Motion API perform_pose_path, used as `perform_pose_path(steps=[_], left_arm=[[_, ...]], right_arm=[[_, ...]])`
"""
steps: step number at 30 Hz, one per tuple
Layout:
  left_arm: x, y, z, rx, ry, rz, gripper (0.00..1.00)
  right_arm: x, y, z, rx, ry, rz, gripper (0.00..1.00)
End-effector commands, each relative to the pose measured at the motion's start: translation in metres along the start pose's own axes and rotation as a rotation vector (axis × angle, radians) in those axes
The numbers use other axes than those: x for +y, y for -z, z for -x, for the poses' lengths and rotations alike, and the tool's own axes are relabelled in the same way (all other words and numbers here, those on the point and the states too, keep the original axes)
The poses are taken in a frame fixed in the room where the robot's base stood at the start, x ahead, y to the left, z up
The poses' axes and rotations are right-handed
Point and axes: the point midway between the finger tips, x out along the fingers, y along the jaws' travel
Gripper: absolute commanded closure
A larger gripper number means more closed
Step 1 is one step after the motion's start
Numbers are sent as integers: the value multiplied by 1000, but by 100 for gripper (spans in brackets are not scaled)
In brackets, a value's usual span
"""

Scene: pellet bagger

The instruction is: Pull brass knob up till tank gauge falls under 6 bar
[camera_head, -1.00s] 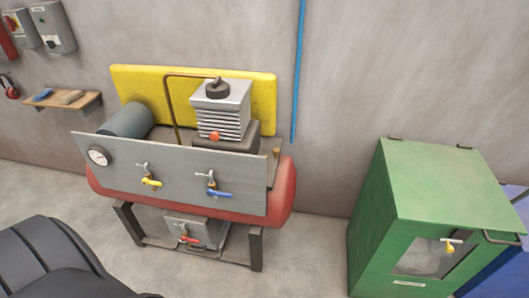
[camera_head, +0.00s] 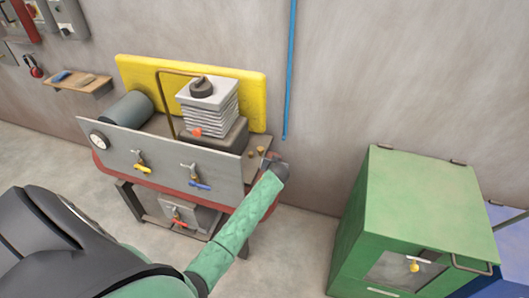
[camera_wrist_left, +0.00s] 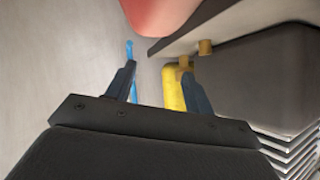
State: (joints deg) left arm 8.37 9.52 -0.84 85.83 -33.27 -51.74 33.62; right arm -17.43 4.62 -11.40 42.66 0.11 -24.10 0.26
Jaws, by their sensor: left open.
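Two small brass pieces stand at the right end of the compressor, a nearer-to-wall one (camera_head: 262,150) and one beside it (camera_head: 250,153); I cannot tell which is the knob. In the left wrist view one brass piece (camera_wrist_left: 205,47) sits by the grey panel's edge and another (camera_wrist_left: 184,62) is near the right fingertip. My left gripper (camera_head: 272,160) is close beside them. In the wrist view its jaws (camera_wrist_left: 160,78) are open with nothing between them. The tank gauge (camera_head: 98,140) is at the panel's left end; its reading is too small to tell. My right gripper is not in view.
The grey panel (camera_head: 160,140) carries a yellow-handled valve (camera_head: 141,166) and a blue-handled valve (camera_head: 197,183). The red tank (camera_head: 104,163) lies behind it. A blue pipe (camera_head: 289,70) runs down the wall. A green cabinet (camera_head: 420,190) stands right, with free floor between.

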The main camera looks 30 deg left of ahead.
Motion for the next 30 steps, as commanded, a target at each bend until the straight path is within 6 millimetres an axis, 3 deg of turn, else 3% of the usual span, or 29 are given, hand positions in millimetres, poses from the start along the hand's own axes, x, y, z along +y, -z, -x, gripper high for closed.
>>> perform_pose_path(steps=[3, 6, 17, 30], left_arm=[[-22, 17, 1, 37, 77, 133, 47], [-32, 22, 2, 60, 117, 238, 47], [-41, 27, -1, 87, 147, 411, 47], [-50, 31, -53, 86, 147, 408, 47]], right_arm=[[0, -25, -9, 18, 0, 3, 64], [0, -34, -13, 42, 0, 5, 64], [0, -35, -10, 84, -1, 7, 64], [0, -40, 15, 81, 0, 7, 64]])
